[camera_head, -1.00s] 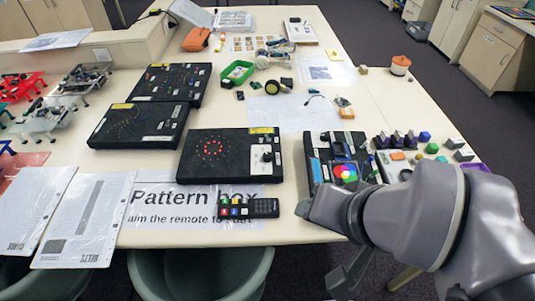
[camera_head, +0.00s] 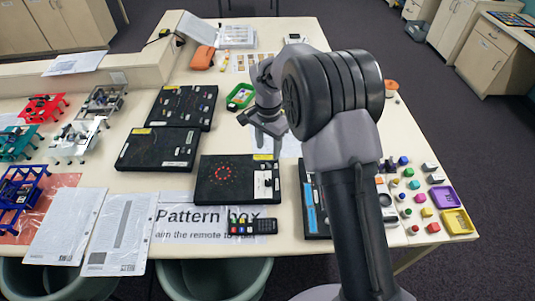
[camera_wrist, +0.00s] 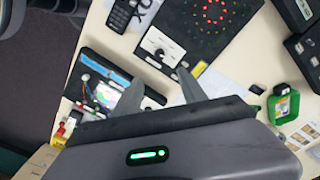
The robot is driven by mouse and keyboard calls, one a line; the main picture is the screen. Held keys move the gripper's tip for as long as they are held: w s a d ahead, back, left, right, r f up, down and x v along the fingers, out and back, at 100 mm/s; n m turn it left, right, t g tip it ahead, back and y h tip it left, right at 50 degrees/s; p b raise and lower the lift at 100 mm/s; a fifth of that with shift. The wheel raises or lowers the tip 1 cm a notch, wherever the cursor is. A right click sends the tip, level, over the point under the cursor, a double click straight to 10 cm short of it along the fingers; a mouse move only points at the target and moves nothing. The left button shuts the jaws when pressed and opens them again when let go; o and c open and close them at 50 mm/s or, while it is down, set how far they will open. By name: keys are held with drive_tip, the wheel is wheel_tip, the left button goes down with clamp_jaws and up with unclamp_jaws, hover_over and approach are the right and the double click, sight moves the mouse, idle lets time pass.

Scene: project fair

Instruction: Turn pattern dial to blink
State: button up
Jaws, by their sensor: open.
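The pattern box (camera_head: 225,181) is a flat black box with a lit red ring of dots, on the table behind the "Pattern box" sheet. Its dial is a dark knob on a white panel (camera_head: 263,187) at the box's right side. In the wrist view the box (camera_wrist: 222,22) is at the top, with the white dial panel (camera_wrist: 163,48) on its near part. My gripper (camera_head: 265,138) is open and empty, raised above the table behind the box's right end in the head view. In the wrist view its fingers (camera_wrist: 160,88) are spread below the dial panel, apart from it.
A black remote (camera_head: 252,227) lies on the sheet (camera_head: 180,225) in front of the box. Two other black boxes (camera_head: 157,149) stand behind left. Another device (camera_head: 311,205) with a blue strip stands right, partly hidden by my arm. Small coloured parts and trays (camera_head: 446,197) lie farther right.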

sight(269, 181)
wheel_tip(269, 181, down, 17)
drive_tip(key=shift+s+f+b, duration=0.1)
drive_tip(key=shift+f+b, duration=0.05)
drive_tip(key=shift+b, duration=0.5)
clamp_jaws()
